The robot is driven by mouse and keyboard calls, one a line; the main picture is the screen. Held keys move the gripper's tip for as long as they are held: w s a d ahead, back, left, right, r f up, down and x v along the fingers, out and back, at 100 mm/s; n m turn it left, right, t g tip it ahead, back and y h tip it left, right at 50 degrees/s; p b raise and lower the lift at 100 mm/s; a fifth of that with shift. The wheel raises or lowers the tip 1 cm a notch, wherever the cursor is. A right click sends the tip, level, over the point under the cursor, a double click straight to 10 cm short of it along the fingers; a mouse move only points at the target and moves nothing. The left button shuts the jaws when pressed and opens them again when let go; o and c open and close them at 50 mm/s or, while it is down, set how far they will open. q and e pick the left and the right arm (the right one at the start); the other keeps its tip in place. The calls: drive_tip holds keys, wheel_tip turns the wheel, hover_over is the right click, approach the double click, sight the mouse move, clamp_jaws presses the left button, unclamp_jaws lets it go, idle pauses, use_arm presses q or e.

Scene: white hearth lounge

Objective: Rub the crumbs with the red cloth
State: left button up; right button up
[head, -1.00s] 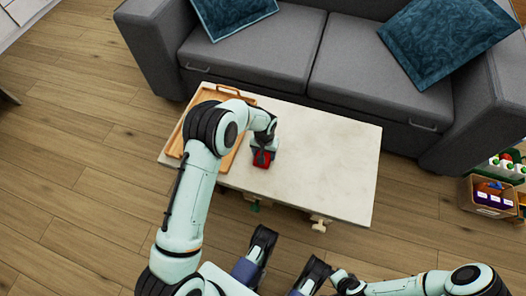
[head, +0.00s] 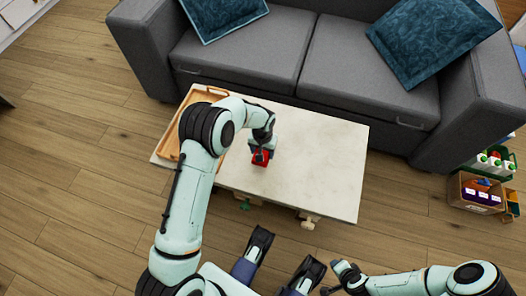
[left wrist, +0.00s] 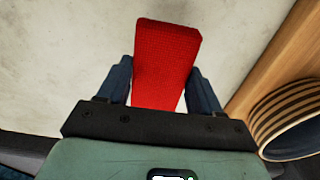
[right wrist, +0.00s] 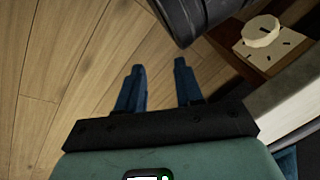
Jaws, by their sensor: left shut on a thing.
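My left gripper (head: 262,147) is shut on the red cloth (head: 260,158), over the left half of the pale coffee table (head: 318,165). In the left wrist view the red cloth (left wrist: 167,60) sticks out between the two fingers above the pale top. Whether it touches the table I cannot tell. I cannot make out any crumbs; they may be too small or hidden by the arm and cloth. My right gripper (right wrist: 160,72) is open and empty in the right wrist view, with wood floor behind it, away from the tabletop.
A wooden tray (head: 170,142) lies at the table's left end, partly behind my left arm. A striped cup or bowl (left wrist: 290,115) is by the tray in the left wrist view. The grey sofa (head: 285,60) stands along the table's far side. The right tabletop looks clear.

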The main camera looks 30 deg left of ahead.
use_arm(q)
wheel_tip(320, 180, up, 3)
drive_tip(key=shift+f+p, duration=0.1)
drive_tip(key=shift+p, duration=0.6)
drive_tip(key=shift+r+p, duration=0.55)
drive_tip(key=shift+r, duration=0.35)
use_arm(e)
drive_tip(key=shift+g, duration=0.4)
drive_tip(key=r, duration=0.1)
drive_tip(key=s+a+r, duration=0.1)
drive_tip(key=s+r, duration=0.1)
drive_tip(key=shift+a+r, duration=0.2)
drive_tip(key=shift+a, duration=0.05)
